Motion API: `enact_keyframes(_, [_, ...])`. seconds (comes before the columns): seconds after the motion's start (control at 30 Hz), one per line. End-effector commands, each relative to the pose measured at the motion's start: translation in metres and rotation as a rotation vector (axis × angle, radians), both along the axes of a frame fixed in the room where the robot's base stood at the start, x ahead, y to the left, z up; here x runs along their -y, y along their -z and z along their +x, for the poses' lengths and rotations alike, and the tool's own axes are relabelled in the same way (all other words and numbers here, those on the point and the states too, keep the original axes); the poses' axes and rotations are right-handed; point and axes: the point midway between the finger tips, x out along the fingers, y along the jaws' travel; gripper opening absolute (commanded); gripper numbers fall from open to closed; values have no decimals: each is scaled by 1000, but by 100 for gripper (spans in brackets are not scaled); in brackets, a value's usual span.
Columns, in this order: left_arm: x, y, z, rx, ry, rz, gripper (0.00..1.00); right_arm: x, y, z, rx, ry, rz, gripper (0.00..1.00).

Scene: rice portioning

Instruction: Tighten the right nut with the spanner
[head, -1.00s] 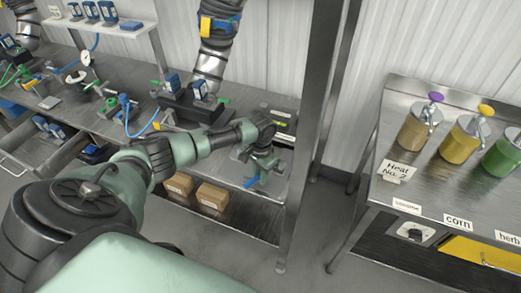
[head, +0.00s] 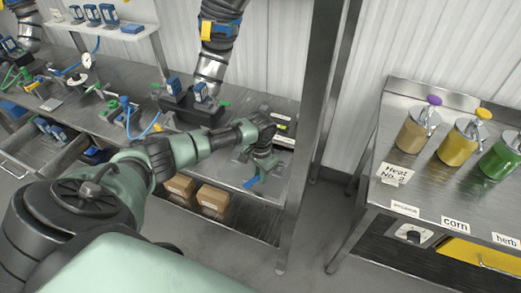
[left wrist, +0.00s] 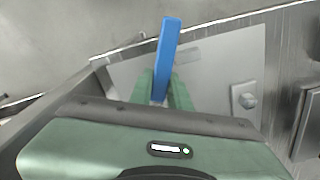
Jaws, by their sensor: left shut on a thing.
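My left gripper (head: 261,172) hangs low over the right end of the steel bench, its fingers pointing down. It is shut on a blue spanner (head: 249,183). In the left wrist view, the spanner (left wrist: 167,50) stands out as a flat blue bar between the green fingers (left wrist: 160,90). The spanner's working end is hidden. My right gripper is not in view.
A pale plate (left wrist: 208,62) lies under the gripper. A bench post (head: 312,110) stands close on the right. A black box (head: 192,108) with blue fittings stands behind on the left. Cardboard boxes (head: 212,199) sit below. A separate counter (head: 378,195) holds pump jars.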

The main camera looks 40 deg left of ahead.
Motion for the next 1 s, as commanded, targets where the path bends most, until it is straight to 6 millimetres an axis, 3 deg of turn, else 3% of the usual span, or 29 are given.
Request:
enact_keyframes(0.43, [0,-3,0,1,0,0,0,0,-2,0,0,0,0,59])
enact_keyframes(1.0, [0,-29,1,2,0,0,0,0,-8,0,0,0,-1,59])
